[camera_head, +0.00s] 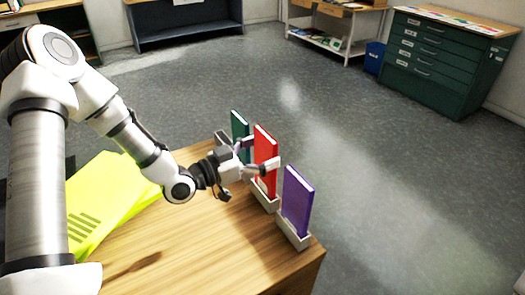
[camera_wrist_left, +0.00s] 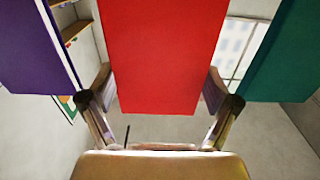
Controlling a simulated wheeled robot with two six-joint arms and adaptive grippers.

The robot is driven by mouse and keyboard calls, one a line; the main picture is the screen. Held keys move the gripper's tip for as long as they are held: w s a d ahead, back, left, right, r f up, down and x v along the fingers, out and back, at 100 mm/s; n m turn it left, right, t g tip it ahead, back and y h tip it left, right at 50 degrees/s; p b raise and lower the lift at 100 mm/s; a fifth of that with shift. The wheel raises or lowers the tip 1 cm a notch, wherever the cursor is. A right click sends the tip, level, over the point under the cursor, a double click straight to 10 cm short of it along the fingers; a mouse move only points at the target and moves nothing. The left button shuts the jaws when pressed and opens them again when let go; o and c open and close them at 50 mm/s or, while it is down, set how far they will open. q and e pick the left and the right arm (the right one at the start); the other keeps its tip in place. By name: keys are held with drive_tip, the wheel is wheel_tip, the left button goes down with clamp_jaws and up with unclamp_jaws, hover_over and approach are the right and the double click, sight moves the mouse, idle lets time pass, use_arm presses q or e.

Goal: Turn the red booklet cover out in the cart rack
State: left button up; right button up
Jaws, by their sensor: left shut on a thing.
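The red booklet (camera_head: 265,150) stands upright in a slot of the pale rack (camera_head: 266,200) on the wooden table, between the green booklet (camera_head: 239,126) and the purple booklet (camera_head: 297,200). My left gripper (camera_head: 258,158) is shut on the red booklet, with a finger on each side of it. In the left wrist view the red booklet (camera_wrist_left: 162,55) fills the middle between the fingers. The purple booklet (camera_wrist_left: 38,45) is at the left there and the green booklet (camera_wrist_left: 285,50) at the right. The lower part of the green booklet is hidden by my gripper. My right gripper is not in view.
The wooden table (camera_head: 195,245) is clear in front of the rack. A yellow-green sheet-like object (camera_head: 110,190) lies at its left. The rack stands near the table's right edge. A green drawer cabinet (camera_head: 436,60) and a blue bin (camera_head: 374,58) stand far off across the floor.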

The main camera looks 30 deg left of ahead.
sight(263, 134)
use_arm(q)
drive_tip(key=shift+f+b, duration=1)
drive_tip(key=shift+f, duration=0.2)
drive_tip(key=o, duration=1.3)
drive_tip(key=shift+o, duration=0.2)
drive_tip(key=shift+r, duration=0.1)
wheel_tip(263, 134, up, 10)
drive_tip(key=shift+f, duration=0.1)
